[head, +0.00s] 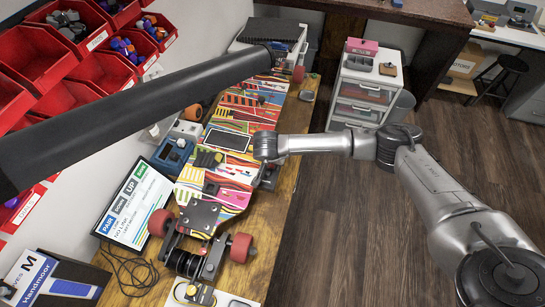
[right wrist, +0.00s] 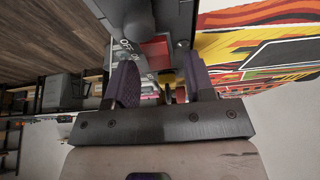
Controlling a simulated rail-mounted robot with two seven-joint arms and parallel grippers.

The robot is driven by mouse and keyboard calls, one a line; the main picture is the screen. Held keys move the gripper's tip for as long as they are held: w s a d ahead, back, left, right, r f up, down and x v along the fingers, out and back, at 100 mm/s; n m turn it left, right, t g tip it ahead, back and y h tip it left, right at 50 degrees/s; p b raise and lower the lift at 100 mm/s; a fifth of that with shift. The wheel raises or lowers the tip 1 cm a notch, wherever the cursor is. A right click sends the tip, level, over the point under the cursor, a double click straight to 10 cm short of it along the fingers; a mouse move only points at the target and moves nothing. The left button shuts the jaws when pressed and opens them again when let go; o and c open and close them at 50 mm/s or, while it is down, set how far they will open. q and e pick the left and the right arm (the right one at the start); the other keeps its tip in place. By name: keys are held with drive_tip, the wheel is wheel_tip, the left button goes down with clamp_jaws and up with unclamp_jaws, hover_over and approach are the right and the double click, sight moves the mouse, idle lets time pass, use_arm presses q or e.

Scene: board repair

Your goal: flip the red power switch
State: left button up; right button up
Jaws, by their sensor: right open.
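A patterned skateboard (head: 220,190) with red wheels lies along the wooden workbench (head: 285,125). My right arm reaches over it from the right, with its wrist above the board's right edge; in the head view the wrist mostly hides the gripper. In the right wrist view my right gripper (right wrist: 164,80) is open, its two dark fingers apart. A small red part (right wrist: 155,50) shows beyond and between the fingertips, next to a dark housing. My left gripper is not in view.
A long black bar (head: 150,105) crosses above the bench from the left. A screen (head: 133,203) and a blue device (head: 173,155) stand left of the board. Red bins (head: 100,72) hang at the left wall.

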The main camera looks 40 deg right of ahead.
drive_tip(key=v, duration=1.3)
drive_tip(key=shift+r, duration=0.35)
drive_tip(key=shift+a, duration=0.1)
